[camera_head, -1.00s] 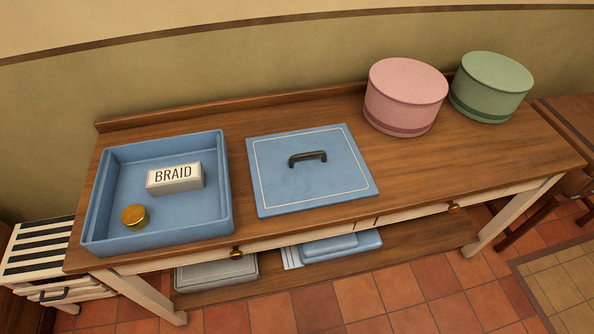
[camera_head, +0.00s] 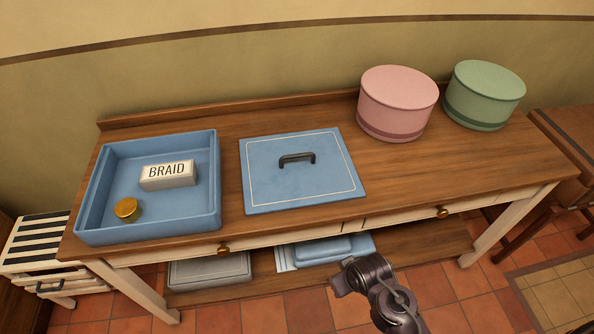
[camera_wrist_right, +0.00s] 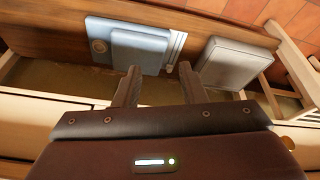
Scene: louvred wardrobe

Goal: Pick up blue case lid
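The blue case lid (camera_head: 300,188) lies flat on the wooden table, with a dark bar handle (camera_head: 297,159) standing on its middle and a thin pale line near its edge. The open blue case (camera_head: 214,190) stands to its left. My right arm shows at the bottom of the head view, in front of the table and below the lid. In the right wrist view my right gripper (camera_wrist_right: 158,86) has its two fingers apart with nothing between them, facing the table's lower shelf. The lid is not in the wrist view. My left gripper is not in view.
The case holds a box marked BRAID (camera_head: 168,175) and a gold round tin (camera_head: 127,209). A pink round box (camera_head: 397,105) and a green one (camera_head: 484,97) stand at the back right. Blue and grey cases (camera_wrist_right: 232,65) lie on the lower shelf. The tabletop right of the lid is clear.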

